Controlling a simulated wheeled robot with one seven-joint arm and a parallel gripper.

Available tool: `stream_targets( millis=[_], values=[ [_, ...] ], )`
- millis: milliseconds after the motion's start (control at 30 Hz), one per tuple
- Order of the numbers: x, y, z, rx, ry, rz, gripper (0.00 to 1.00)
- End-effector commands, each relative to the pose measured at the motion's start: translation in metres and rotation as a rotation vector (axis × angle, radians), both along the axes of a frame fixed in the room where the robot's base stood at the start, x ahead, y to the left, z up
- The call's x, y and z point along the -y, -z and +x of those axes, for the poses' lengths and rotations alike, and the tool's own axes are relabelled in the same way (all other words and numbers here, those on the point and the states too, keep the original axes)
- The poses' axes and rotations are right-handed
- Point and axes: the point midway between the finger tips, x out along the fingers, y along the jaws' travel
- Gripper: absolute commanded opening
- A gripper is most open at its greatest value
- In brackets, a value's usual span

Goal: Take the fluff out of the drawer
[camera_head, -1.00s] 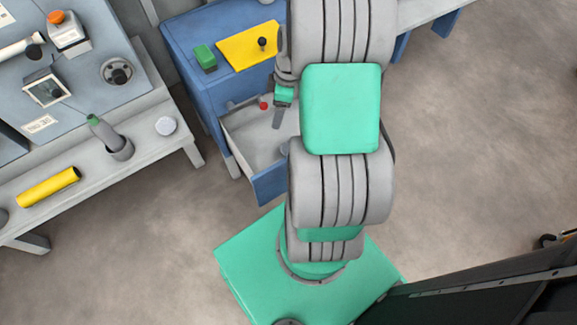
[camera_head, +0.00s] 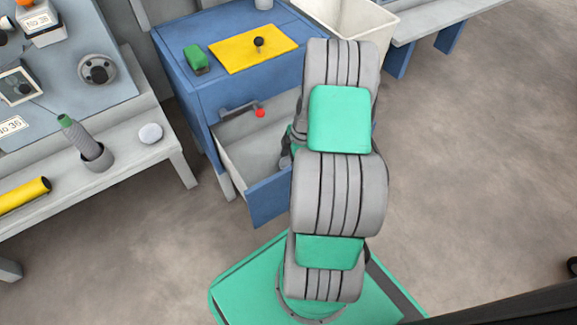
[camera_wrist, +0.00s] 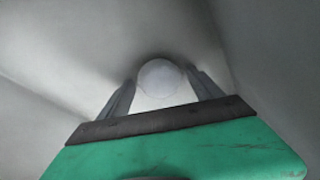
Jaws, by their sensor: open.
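The drawer (camera_head: 268,201) of the blue cabinet stands open in the head view, its pale inside partly covered by my arm. In the wrist view, a round whitish ball (camera_wrist: 160,79), which looks like the fluff, lies inside the pale drawer (camera_wrist: 60,60). My gripper (camera_wrist: 160,76) is open and points into the drawer, with its two grey fingers to the left and right of the ball. I cannot tell whether they touch it. In the head view, my arm hides the fluff and most of my gripper.
A green block (camera_head: 196,59) and a yellow plate (camera_head: 254,47) with a black knob lie on the cabinet top. A pale bin (camera_head: 350,25) stands behind. A workbench (camera_head: 120,165) is at left.

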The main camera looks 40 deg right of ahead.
Motion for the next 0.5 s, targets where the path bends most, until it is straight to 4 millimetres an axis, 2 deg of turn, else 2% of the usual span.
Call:
stream_targets(
  millis=[67,500],
  values=[
    [0.0,-0.0007,-0.0001,0.0,0.0,0.0,0.72],
    [0.0,-0.0007,-0.0001,0.0,0.0,0.0,0.36]
  ],
)
